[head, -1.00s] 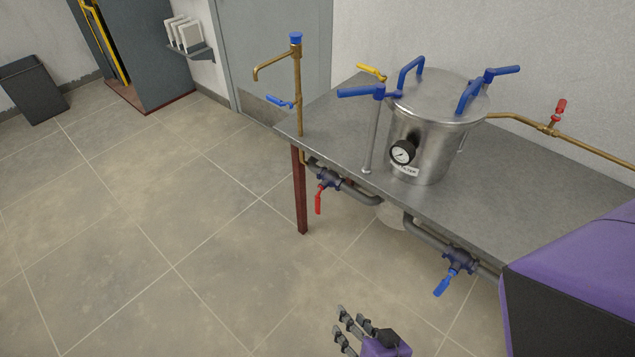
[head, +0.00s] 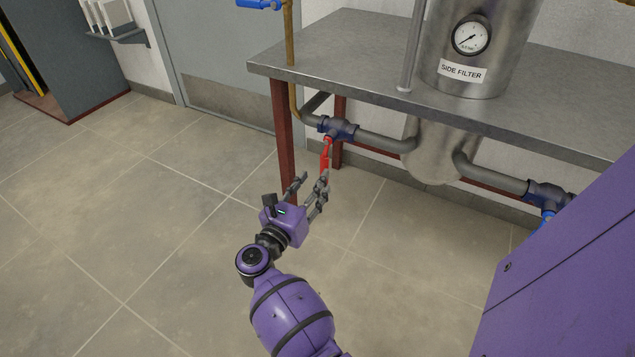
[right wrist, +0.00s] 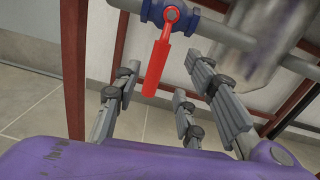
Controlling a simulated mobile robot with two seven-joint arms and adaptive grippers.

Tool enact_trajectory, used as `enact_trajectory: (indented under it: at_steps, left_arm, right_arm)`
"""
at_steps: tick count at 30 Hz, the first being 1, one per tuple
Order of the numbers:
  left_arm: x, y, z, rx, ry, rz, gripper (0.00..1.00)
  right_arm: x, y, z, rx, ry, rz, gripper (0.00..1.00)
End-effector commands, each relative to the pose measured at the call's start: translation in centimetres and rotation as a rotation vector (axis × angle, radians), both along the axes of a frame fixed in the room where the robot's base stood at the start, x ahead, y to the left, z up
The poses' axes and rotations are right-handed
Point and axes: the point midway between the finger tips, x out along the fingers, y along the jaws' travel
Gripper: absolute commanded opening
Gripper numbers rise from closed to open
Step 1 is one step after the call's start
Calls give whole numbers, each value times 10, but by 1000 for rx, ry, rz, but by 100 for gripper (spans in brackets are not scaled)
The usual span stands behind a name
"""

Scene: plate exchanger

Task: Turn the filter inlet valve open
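The valve with the red lever (head: 325,156) sits on the grey pipe under the table's left end, left of the side filter (head: 478,45). Its blue body (head: 338,128) is above the lever, which hangs down, slightly tilted. My right gripper (head: 313,180) is open just below and around the lever's lower end. In the right wrist view the red lever (right wrist: 156,68) hangs between the spread fingers of the gripper (right wrist: 163,75), with gaps on both sides. No finger clearly touches it. My left gripper is not in view.
A second valve with a blue lever (head: 548,215) is on the pipe right of the filter, partly hidden by a large purple panel. The metal table (head: 330,52) overhangs the valve, and a dark red leg (head: 284,130) stands close on the left. The floor at left is clear.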

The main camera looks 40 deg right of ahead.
Motion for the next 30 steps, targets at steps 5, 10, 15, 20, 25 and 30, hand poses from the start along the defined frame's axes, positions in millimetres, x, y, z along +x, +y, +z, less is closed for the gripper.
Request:
enact_trajectory:
  at_steps: [5, 10, 15, 20, 25, 30]
  left_arm:
    - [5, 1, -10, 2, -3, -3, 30]
    - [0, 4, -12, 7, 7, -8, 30]
    - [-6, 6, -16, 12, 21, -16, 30]
    - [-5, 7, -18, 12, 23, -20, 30]
    - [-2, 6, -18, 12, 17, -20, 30]
    - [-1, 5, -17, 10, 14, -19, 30]
  right_arm:
    - [8, -5, -13, 67, -57, -42, 38]
    - [17, -28, -11, 66, -60, -43, 38]
    - [27, -53, -11, 64, -57, -42, 38]
    - [34, -67, -11, 65, -56, -40, 38]
    - [35, -71, -11, 66, -56, -39, 38]
    - [35, -71, -11, 65, -55, -40, 38]
